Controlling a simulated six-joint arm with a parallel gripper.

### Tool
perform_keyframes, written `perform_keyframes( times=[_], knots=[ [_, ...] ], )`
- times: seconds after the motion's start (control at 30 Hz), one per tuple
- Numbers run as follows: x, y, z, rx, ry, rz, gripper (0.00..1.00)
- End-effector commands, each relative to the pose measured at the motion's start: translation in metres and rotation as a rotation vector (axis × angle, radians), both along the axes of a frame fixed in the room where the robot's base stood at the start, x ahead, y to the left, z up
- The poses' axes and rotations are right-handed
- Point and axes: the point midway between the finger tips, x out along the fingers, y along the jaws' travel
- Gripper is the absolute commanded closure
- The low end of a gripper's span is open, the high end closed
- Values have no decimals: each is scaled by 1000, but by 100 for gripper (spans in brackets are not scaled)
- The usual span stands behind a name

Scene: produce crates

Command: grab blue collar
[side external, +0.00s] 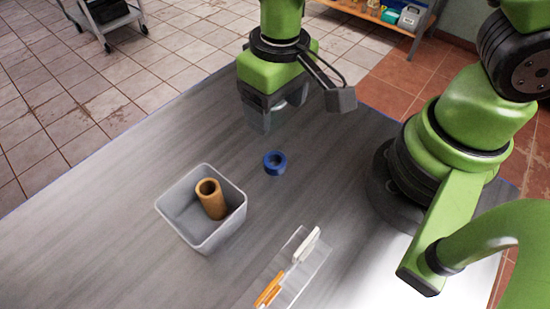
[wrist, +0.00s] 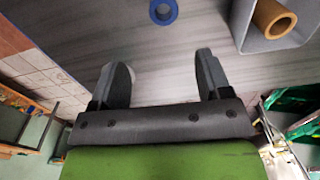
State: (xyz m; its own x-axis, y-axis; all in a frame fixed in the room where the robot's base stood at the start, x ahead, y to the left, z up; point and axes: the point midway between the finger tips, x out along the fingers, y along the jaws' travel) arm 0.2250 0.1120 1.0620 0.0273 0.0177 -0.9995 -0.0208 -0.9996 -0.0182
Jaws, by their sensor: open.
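The blue collar (side external: 275,162) is a short blue ring lying on the grey table, to the right of the grey bin. In the wrist view the blue collar (wrist: 163,11) shows at the top edge, partly cut off, with its hole visible. My gripper (side external: 271,122) is above the table, up and slightly left of the collar in the side view. In the wrist view my gripper (wrist: 160,75) has its two fingers spread with nothing between them. The collar is apart from the fingers, beyond their tips.
A grey bin (side external: 231,229) holds an upright orange-brown tube (side external: 211,198). A clear tray (side external: 307,270) with a white item (side external: 307,245) and an orange item (side external: 269,290) lies at the front. The table (side external: 110,215) around the collar is clear.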

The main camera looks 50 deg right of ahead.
Motion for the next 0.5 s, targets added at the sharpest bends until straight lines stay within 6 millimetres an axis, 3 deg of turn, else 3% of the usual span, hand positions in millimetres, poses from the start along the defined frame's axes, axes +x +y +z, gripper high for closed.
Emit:
perform_keyframes(
  times=[0.5],
  knots=[
    [-4, 4, -61, -19, 30, 21, 29]
  ],
)
